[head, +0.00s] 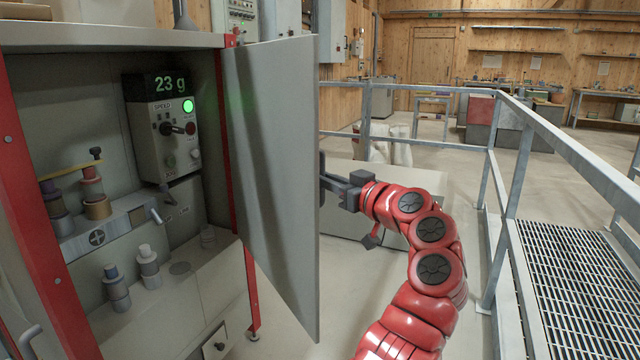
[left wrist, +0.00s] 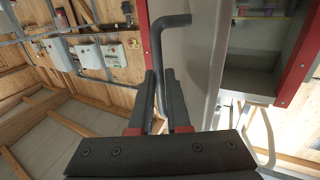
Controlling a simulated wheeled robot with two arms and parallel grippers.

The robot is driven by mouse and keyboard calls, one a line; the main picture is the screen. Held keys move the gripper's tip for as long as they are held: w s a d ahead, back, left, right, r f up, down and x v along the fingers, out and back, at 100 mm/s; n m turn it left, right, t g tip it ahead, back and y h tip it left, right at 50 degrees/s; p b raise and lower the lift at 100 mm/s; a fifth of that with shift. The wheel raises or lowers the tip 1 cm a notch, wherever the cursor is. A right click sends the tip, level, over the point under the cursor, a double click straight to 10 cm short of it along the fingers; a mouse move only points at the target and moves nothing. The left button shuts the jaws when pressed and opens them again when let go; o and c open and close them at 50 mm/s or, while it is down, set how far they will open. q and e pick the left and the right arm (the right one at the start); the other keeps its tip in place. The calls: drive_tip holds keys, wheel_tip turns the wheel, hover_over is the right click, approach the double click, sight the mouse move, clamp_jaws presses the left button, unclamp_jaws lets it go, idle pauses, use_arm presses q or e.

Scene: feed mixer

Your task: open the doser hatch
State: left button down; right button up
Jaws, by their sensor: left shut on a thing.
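The hatch (head: 278,190) is a tall grey panel hinged on the red-framed doser cabinet (head: 120,40). In the head view it stands swung outward, and the cabinet's inside shows to its left. My left gripper (head: 338,184) is at the outer face of the hatch, near its free edge. In the left wrist view the hatch panel (left wrist: 190,60) stands beside a dark bent bar handle (left wrist: 158,45). My left gripper's fingers (left wrist: 157,95) are shut around the handle's lower part. The hatch hides part of the handle in the head view. My right gripper is not in view.
Inside the cabinet are a control box (head: 165,145) with a green light, a display (head: 170,84) reading "23 g" and several small cylinders. A metal railing (head: 575,150) and grating (head: 590,290) stand to the right of my arm. Floor shows between hatch and railing.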

use_arm(q)
drive_tip(key=shift+w, duration=0.1)
idle(0.3)
drive_tip(key=c, duration=0.9)
unclamp_jaws()
drive_tip(key=shift+w+a+f, duration=0.1)
drive_tip(key=shift+a, duration=0.05)
drive_tip(key=p+v, duration=0.2)
drive_tip(key=v, duration=1.5)
drive_tip(key=shift+d, duration=0.35)
